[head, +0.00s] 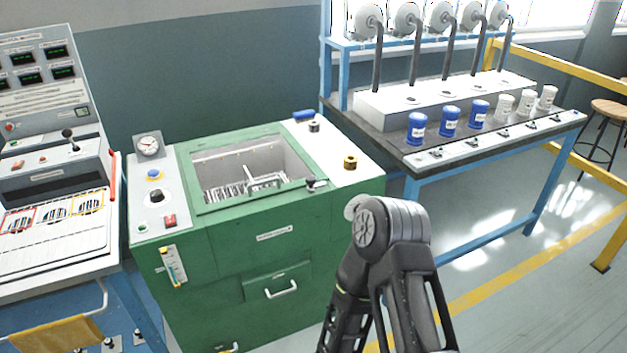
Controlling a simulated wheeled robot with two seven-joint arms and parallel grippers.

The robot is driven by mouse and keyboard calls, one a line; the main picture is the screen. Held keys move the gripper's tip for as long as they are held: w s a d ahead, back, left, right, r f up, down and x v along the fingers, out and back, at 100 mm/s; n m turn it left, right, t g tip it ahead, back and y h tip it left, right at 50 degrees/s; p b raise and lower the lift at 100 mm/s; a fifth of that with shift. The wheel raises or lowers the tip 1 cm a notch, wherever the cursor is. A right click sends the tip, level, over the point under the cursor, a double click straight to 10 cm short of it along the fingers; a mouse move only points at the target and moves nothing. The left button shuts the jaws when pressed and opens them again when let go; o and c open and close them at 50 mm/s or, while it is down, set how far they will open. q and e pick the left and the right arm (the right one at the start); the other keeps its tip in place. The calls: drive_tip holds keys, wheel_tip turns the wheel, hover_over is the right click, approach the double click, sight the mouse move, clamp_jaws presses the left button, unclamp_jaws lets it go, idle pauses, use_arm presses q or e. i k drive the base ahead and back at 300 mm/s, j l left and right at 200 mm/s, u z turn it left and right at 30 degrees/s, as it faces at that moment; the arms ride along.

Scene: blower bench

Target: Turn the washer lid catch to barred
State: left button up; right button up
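The green washer (225,250) stands in the middle of the head view. Its grey tub (225,165) shows from above, with a rack inside; I cannot tell whether a clear lid covers it. A small dark catch-like lever (315,184) sits at the tub's front right corner. Its marks are too small to read, so I cannot tell its setting. A bent dark arm of mine rises in front of the washer's right side, apart from the lever. Neither of my grippers shows in the view.
A dial gauge (149,144), a blue button (154,174) and a red switch (170,221) are on the washer's left panel. A control console (50,130) stands left. A bench (470,146) with blue and white cups stands right. Yellow rails (575,68) lie beyond.

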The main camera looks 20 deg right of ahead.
sight(311, 180)
drive_tip(key=i+l, duration=0.1)
drive_tip(key=l, duration=0.4)
drive_tip(key=i+l, duration=0.1)
drive_tip(key=l, duration=0.4)
drive_tip(key=i+l, duration=0.1)
drive_tip(key=l, duration=0.35)
drive_tip(key=i+l, duration=0.1)
drive_tip(key=l, duration=0.4)
drive_tip(key=i+l, duration=0.1)
drive_tip(key=l, duration=0.4)
drive_tip(key=i+l, duration=0.15)
drive_tip(key=l, duration=0.35)
drive_tip(key=i+l, duration=0.1)
drive_tip(key=l, duration=0.35)
